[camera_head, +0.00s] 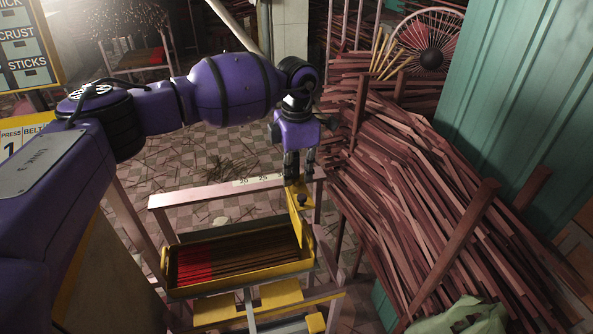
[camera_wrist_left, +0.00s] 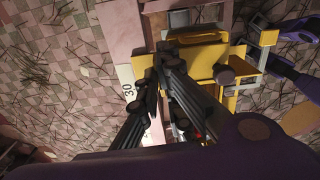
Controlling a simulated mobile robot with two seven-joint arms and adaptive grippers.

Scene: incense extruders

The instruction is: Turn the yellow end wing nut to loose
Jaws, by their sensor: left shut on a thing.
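My left gripper (camera_head: 298,178) reaches down to the yellow end bracket (camera_head: 296,204) at the right end of the pale scale rail (camera_head: 215,190). Its dark fingers are shut at the bracket's top, and in the left wrist view the fingertips (camera_wrist_left: 168,58) close together beside the yellow plate (camera_wrist_left: 203,66). The wing nut is hidden between the fingers, so its angle cannot be seen. A dark round knob (camera_head: 302,200) sits on the bracket just below the fingers; it also shows in the left wrist view (camera_wrist_left: 225,75), apart from the fingertips. My right gripper is not in view.
A yellow tray (camera_head: 240,281) with dark and red sticks stands in front of the rail. A large stack of reddish sticks (camera_head: 430,190) rises close on the right. A fan (camera_head: 431,57) stands behind it. The tiled floor (camera_head: 215,150) behind the rail has scattered sticks.

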